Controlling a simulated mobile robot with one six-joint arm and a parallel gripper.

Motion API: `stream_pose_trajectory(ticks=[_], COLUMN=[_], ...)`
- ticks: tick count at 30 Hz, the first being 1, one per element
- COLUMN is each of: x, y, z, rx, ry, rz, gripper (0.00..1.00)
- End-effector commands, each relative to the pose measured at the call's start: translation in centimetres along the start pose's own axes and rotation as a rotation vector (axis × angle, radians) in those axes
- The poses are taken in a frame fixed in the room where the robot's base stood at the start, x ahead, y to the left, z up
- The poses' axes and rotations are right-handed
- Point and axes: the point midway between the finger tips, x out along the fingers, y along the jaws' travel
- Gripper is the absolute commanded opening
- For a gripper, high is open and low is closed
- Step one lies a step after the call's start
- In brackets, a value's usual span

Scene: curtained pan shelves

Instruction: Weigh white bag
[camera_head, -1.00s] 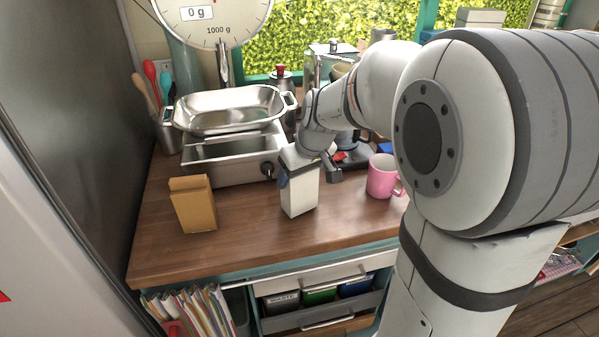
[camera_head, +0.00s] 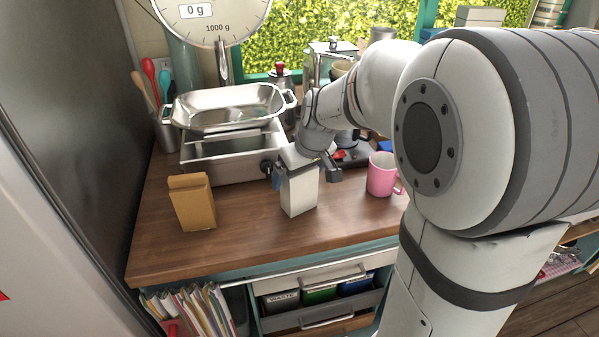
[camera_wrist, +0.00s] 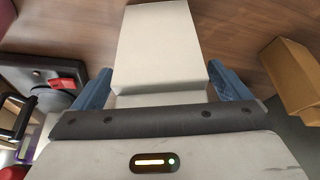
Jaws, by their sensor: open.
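The white bag (camera_head: 300,192), a tall box-like packet, stands upright on the wooden counter, in front of the scale's base. My gripper (camera_head: 303,172) is at its upper part, coming from behind and above. In the wrist view the white bag (camera_wrist: 160,40) lies between the two blue fingers of my gripper (camera_wrist: 160,78), which are open with a narrow gap on each side. The scale has a round dial (camera_head: 212,22) reading 0 g and a metal pan (camera_head: 225,122) at the back left. The pan looks empty.
A brown packet (camera_head: 192,203) stands to the left, also in the wrist view (camera_wrist: 290,75). A pink mug (camera_head: 381,176) is close on the right. A utensil holder (camera_head: 168,132) stands at the back left. The counter's front (camera_head: 240,250) is clear.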

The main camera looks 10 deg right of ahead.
Motion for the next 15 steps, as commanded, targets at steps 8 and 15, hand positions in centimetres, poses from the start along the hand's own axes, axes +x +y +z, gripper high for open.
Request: stream_pose_trajectory(ticks=[8, 15], x=[-0.1, -3.5], y=[0.0, 0.1], z=[0.0, -0.1], rx=[0.0, 0.001], ry=[0.0, 0.004], rz=[0.0, 0.003], gripper=[0.98, 0.98])
